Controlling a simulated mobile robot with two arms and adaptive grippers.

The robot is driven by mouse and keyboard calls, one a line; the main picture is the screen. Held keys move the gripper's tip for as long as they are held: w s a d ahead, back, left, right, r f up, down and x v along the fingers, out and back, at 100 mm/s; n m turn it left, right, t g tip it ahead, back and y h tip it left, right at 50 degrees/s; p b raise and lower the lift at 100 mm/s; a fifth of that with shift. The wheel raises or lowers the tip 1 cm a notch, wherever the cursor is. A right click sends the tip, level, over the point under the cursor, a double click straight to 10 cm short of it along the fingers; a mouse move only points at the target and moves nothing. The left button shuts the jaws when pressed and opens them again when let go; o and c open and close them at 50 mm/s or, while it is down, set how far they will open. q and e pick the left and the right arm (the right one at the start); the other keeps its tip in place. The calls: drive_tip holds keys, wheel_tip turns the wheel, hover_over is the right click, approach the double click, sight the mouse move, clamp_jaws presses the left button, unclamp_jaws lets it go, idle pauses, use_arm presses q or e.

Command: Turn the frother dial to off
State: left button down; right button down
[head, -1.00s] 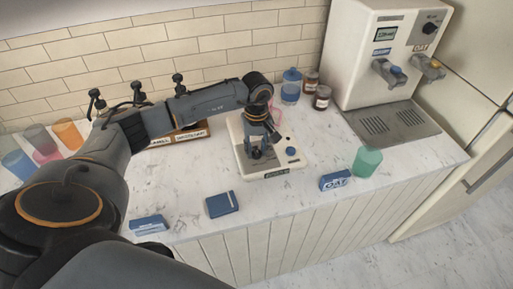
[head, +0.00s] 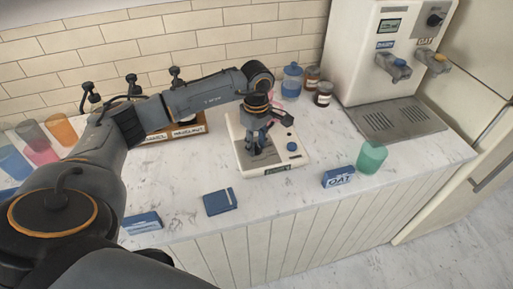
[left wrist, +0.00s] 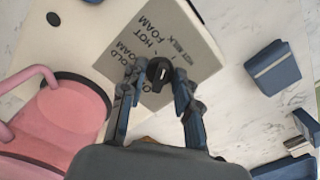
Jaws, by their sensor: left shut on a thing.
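The frother is a cream-white machine (head: 300,160) on the counter in the head view, with a round blue button at its front right. In the left wrist view, its grey label panel (left wrist: 205,52) reads hot milk, hot foam and cold foam; another label is partly hidden. The black frother dial (left wrist: 159,72) sits on this panel; which label it points to is hard to tell. My left gripper (head: 262,152) is over the machine, its fingers pointing down. In the left wrist view, its fingertips (left wrist: 158,84) are on both sides of the dial, shut on it. My right gripper is not in view.
A pink pitcher (left wrist: 62,120) stands close beside the gripper. An oat box (head: 339,177), a green cup (head: 372,157) and a dark blue box (head: 220,201) are near the counter's front. A dispenser (head: 375,45) and jars (head: 323,94) stand at the back right.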

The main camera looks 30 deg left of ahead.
use_arm(q)
drive_tip(key=n+b, duration=0.1)
drive_tip(key=n, duration=0.2)
drive_tip(key=shift+f+n+b, duration=0.15)
drive_tip(key=shift+n+b, duration=0.25)
drive_tip(key=n+b, duration=0.1)
drive_tip(key=n, duration=0.2)
drive_tip(key=shift+n, duration=0.3)
drive_tip(key=n+b, duration=0.1)
drive_tip(key=n, duration=0.2)
drive_tip(key=shift+n+b, duration=0.3)
drive_tip(key=n, duration=0.3)
drive_tip(key=shift+n+b, duration=0.3)
drive_tip(key=shift+b, duration=0.1)
drive_tip(key=n, duration=0.3)
drive_tip(key=shift+n+b, duration=0.3)
drive_tip(key=n, duration=0.3)
drive_tip(key=shift+n, duration=0.4)
drive_tip(key=n, duration=0.4)
drive_tip(key=shift+n, duration=1.8)
